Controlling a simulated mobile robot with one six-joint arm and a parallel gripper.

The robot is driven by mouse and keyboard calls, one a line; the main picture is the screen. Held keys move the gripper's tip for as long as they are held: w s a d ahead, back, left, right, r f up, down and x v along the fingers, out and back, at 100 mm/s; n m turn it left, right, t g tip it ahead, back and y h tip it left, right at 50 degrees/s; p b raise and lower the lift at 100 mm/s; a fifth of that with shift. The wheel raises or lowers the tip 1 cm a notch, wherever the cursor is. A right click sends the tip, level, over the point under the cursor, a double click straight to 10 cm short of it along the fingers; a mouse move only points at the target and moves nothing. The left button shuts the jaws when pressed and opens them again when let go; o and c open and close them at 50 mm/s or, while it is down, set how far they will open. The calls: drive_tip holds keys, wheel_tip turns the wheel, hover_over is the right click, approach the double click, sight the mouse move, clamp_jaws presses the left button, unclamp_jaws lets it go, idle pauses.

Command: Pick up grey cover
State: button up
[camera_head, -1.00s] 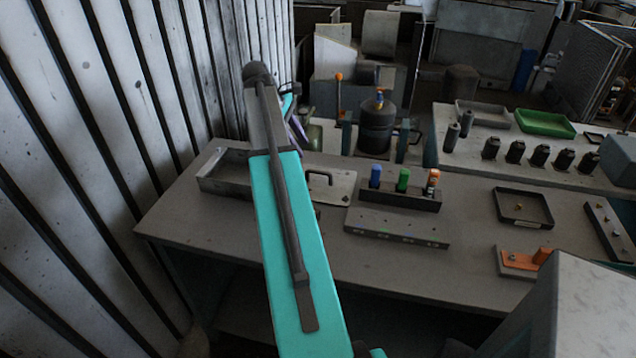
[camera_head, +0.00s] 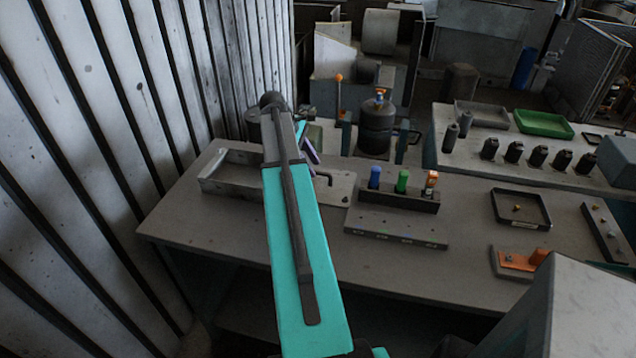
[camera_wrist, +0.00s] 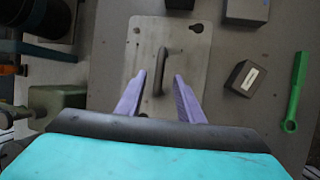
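The grey cover (camera_head: 339,191) is a flat light plate with a dark bar handle (camera_head: 323,178). It lies on the table, partly hidden behind my arm in the head view. In the wrist view the cover (camera_wrist: 185,55) has a keyhole-shaped slot at its upper right, and its upright handle (camera_wrist: 161,72) is near the middle. My gripper (camera_wrist: 160,78) is open and empty, with its purple fingers on either side of the handle in that view. It appears above the plate; the exact height is hard to tell. In the head view my gripper (camera_head: 313,156) shows only partly.
A grey open tray (camera_head: 215,187) lies left of the cover. A rack (camera_head: 400,200) with blue, green and orange pieces stands to the right. The wrist view shows a dark labelled block (camera_wrist: 240,80), a green wrench (camera_wrist: 295,95) and a greenish machine part (camera_wrist: 58,102) nearby.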

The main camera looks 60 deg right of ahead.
sight(318, 173)
drive_tip(key=shift+s+f, duration=0.1)
drive_tip(key=shift+f, duration=0.05)
drive_tip(key=shift+p+x, duration=0.95)
drive_tip(key=shift+x, duration=0.3)
drive_tip(key=shift+p+x, duration=0.3)
drive_tip(key=shift+x, duration=0.9)
drive_tip(key=shift+d, duration=0.1)
drive_tip(key=shift+c, duration=0.3)
clamp_jaws()
